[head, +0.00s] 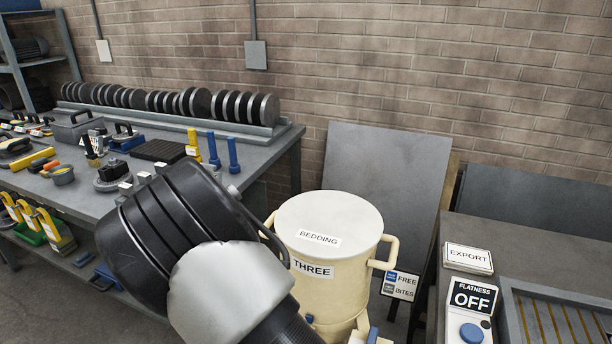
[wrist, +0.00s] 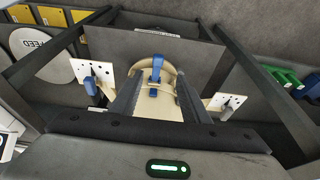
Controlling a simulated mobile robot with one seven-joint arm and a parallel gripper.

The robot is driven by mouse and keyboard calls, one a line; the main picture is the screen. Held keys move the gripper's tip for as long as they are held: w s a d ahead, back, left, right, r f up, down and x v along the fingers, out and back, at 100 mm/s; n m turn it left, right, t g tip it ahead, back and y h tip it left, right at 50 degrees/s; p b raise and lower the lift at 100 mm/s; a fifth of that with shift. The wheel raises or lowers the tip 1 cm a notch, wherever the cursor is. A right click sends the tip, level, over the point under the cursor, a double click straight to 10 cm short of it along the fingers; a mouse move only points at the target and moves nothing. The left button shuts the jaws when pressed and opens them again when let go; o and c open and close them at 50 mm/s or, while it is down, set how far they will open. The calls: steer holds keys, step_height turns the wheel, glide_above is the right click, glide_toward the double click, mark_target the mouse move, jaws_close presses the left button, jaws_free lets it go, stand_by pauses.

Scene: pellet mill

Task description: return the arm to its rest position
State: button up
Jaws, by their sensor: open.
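My arm (head: 185,240) reaches across the lower middle of the head view, in front of the workbench and beside the cream bin. My gripper is not visible in the head view. In the wrist view my gripper (wrist: 157,95) is open, with its two dark fingers apart. A cream part with a blue latch (wrist: 156,68) shows between and beyond the fingers. I cannot tell how far it is from them or whether they touch it. Nothing is visibly held.
The cream bin (head: 333,250) labelled BEDDING and THREE stands close to the right of my arm. The workbench (head: 255,150) with several tools and discs is on the left. A bench with an EXPORT sign (head: 468,258) and a FLATNESS OFF box (head: 471,310) is on the right.

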steer(key=s+d+r+n+y, duration=0.1)
steer(key=s+d+r+y, duration=0.1)
steer(key=r, duration=1)
steer(key=s+d+r+n+y, duration=0.1)
steer(key=d+r+y, duration=0.2)
steer(key=r, duration=0.9)
steer(key=s+d+r+n+t+h, duration=0.2)
steer(key=s+d+r+h, duration=0.2)
steer(key=s+d+r, duration=0.9)
steer(key=d, duration=0.2)
steer(key=shift+d, duration=0.35)
steer(key=shift+r, duration=0.1)
